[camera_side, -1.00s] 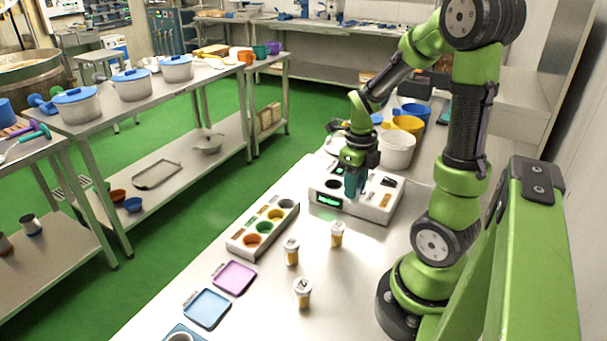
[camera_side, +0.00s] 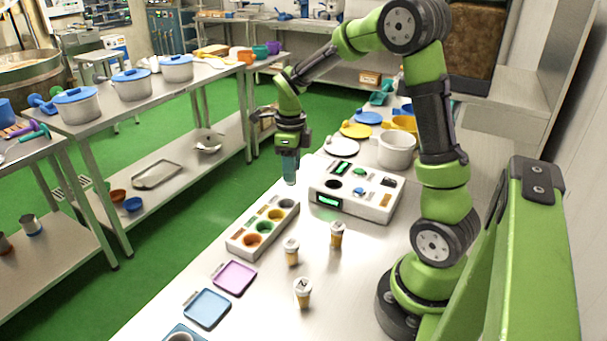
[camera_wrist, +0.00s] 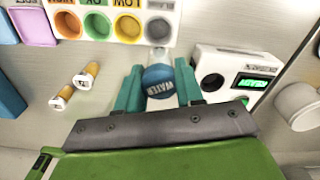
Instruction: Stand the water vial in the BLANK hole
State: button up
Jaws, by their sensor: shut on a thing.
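The water vial (camera_wrist: 158,75) has a blue cap lettered WATER. My gripper (camera_wrist: 158,90) is shut on it, with one teal finger on each side. In the side view my gripper (camera_side: 290,178) hangs above the far right end of the rack, and its fingers mostly hide the vial. The grey rack (camera_side: 240,250) has a row of orange, green, yellow and grey wells. The grey well is the BLANK hole (camera_side: 287,203), at the end nearest the white instrument. In the wrist view the grey well (camera_wrist: 158,29) lies just beyond the vial.
The white instrument (camera_side: 375,212) with a dark round hole and lit green display stands right of the rack. Several amber vials with white caps (camera_side: 303,293) stand in front of the rack. Purple (camera_side: 235,277) and blue (camera_side: 207,308) trays lie to the left. A white pot (camera_side: 396,150) stands behind.

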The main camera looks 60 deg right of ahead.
jog(key=shift+w+a+r+n, duration=0.15)
jog(key=shift+w+r+n, duration=0.15)
jog(key=shift+w+r, duration=0.35)
jog(key=shift+f, duration=4.1)
jog(key=shift+f, duration=0.4)
jog(key=o, duration=1.7)
jog(key=shift+c, duration=0.2)
jog(key=shift+r, duration=3.55)
